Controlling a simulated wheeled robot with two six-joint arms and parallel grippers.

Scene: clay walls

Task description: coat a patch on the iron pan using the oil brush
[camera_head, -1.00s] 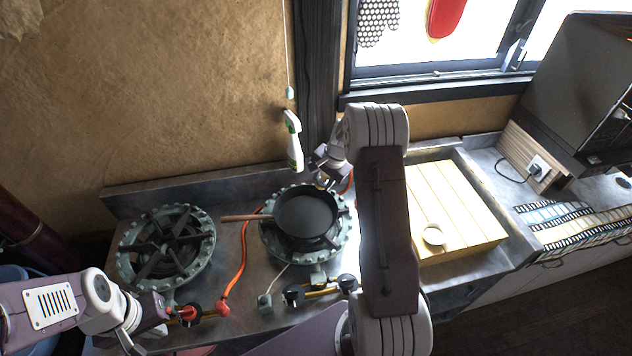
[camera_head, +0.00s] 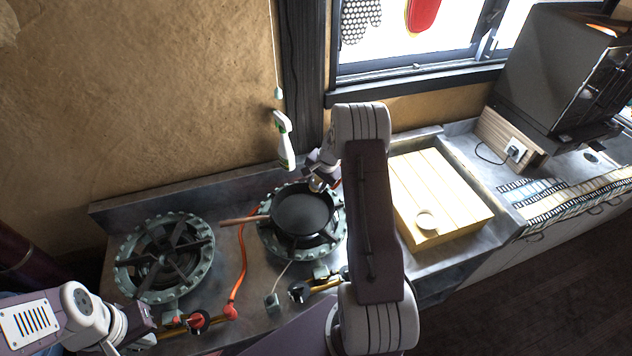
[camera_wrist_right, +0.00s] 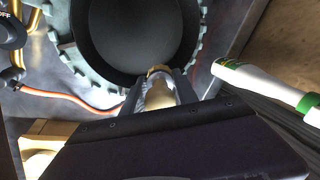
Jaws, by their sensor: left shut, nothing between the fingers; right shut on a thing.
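The black iron pan (camera_head: 301,210) sits on the right-hand burner, its wooden handle pointing left. Its dark inside also fills the top of the right wrist view (camera_wrist_right: 130,38). My right gripper (camera_head: 316,183) is at the pan's far right rim. In the right wrist view its fingers (camera_wrist_right: 160,82) are shut on a tan, rounded thing, seemingly the oil brush (camera_wrist_right: 159,96). The brush's tip is hidden, and I cannot tell whether it touches the pan. My left gripper (camera_head: 147,334) is shut and empty at the lower left, in front of the left burner.
A white and green spray bottle (camera_head: 283,142) is by the wall behind the pan, close beside my right gripper. The empty left burner (camera_head: 165,257), an orange hose (camera_head: 240,265) and a yellow board (camera_head: 445,195) with a small round ring (camera_head: 427,221) are nearby.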

